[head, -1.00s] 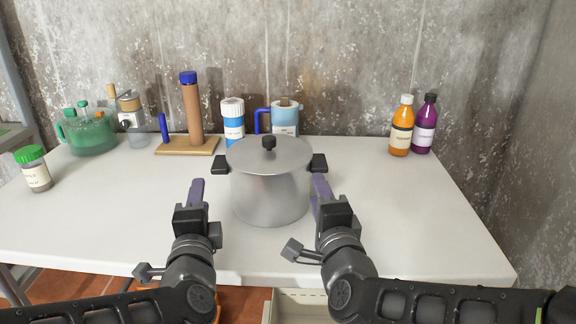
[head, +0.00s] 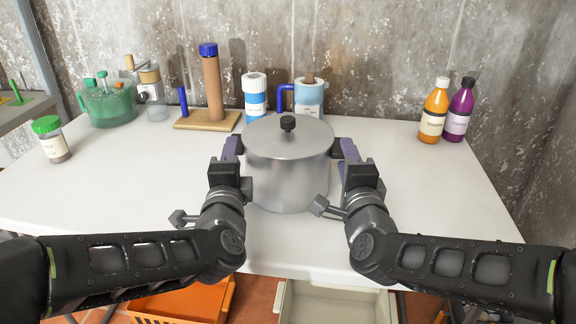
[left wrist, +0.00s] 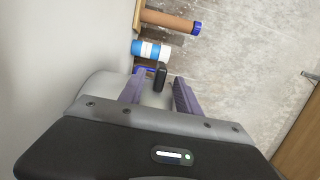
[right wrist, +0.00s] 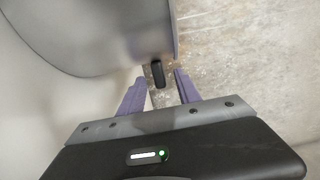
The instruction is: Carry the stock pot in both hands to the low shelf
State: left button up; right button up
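The stock pot (head: 290,170), grey metal with a black lid knob, stands upright on the white table. My left gripper (head: 232,144) is at its left handle. In the left wrist view the black handle (left wrist: 160,76) lies between the tips of the two spread purple fingers. My right gripper (head: 347,146) is at the right handle (head: 335,147). In the right wrist view this handle (right wrist: 158,73) lies between the spread fingertips. Both grippers are open. A grey shelf-like rack (head: 20,112) shows at the left edge; I cannot tell if it is the low shelf.
A green-lidded jar (head: 50,140), a green pot (head: 106,104), a grinder (head: 152,92), a paper-roll holder (head: 212,88), a blue-white bottle (head: 255,98) and a jug (head: 308,100) stand behind or left. Orange (head: 433,112) and purple (head: 458,112) bottles stand right. An orange crate (head: 180,304) is below.

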pick_arm(q)
jog(key=shift+w+a, duration=0.15)
jog(key=shift+w, duration=2.2)
pick_arm(e)
jog(key=shift+w+a, duration=0.15)
jog(key=shift+w, duration=2.2)
pick_arm(q)
grip_shut()
pick_arm(e)
grip_shut()
